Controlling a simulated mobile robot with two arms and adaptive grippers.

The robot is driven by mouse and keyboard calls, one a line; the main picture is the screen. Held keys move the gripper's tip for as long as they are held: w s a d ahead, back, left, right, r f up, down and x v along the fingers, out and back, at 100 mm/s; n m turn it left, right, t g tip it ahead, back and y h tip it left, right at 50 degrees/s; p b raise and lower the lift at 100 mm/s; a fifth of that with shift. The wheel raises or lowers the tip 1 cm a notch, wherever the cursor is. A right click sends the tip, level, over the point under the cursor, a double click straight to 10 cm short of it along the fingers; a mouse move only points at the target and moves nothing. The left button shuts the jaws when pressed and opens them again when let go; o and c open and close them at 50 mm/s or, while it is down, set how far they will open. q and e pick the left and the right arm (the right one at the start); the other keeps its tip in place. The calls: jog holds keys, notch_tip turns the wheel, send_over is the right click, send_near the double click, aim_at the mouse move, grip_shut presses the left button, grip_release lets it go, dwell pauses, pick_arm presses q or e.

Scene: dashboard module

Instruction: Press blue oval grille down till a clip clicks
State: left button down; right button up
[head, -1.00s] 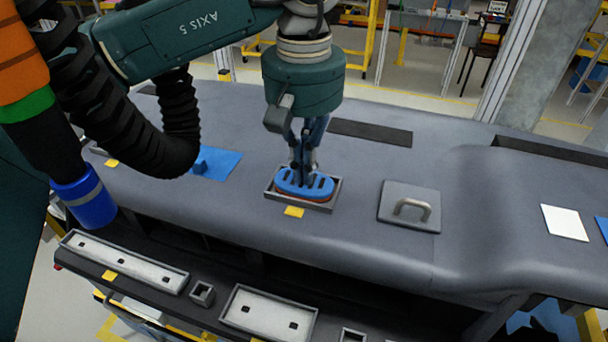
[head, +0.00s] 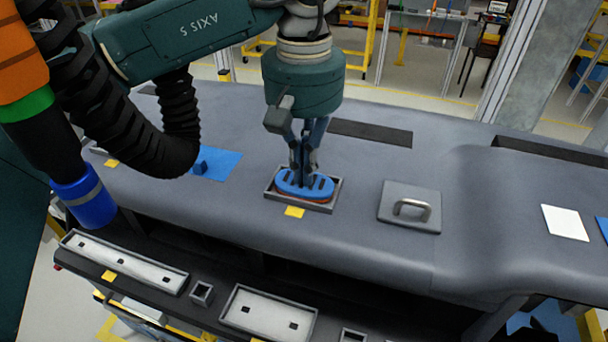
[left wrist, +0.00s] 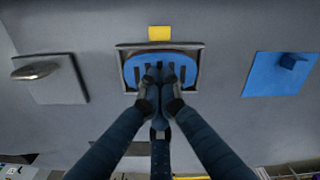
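The blue oval grille (head: 305,185) has dark slots and sits in a grey rectangular frame (head: 336,193) on the dashboard top. A thin reddish edge shows under the grille's front side. In the left wrist view the grille (left wrist: 133,72) lies inside its frame, partly covered by my fingers. My left gripper (head: 303,181) points straight down with its fingertips close together at the middle of the grille. They appear to touch its top; the exact contact is hidden. The left gripper (left wrist: 160,74) looks shut with nothing seen between its fingers. My right gripper is not in view.
A grey plate with a metal handle (head: 411,208) stands right of the frame. A blue plate with a small block (head: 217,163) lies left. A yellow tag (head: 294,212) is at the frame's front. Light trays (head: 268,313) stand on the front ledge.

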pick_arm(q)
jog(key=shift+f, duration=0.1)
jog(key=shift+w+r+p, duration=0.1)
jog(key=shift+r+p, duration=0.4)
jog(key=shift+r, duration=0.1)
notch_tip(320, 180, up, 7)
jog(key=p, duration=0.5)
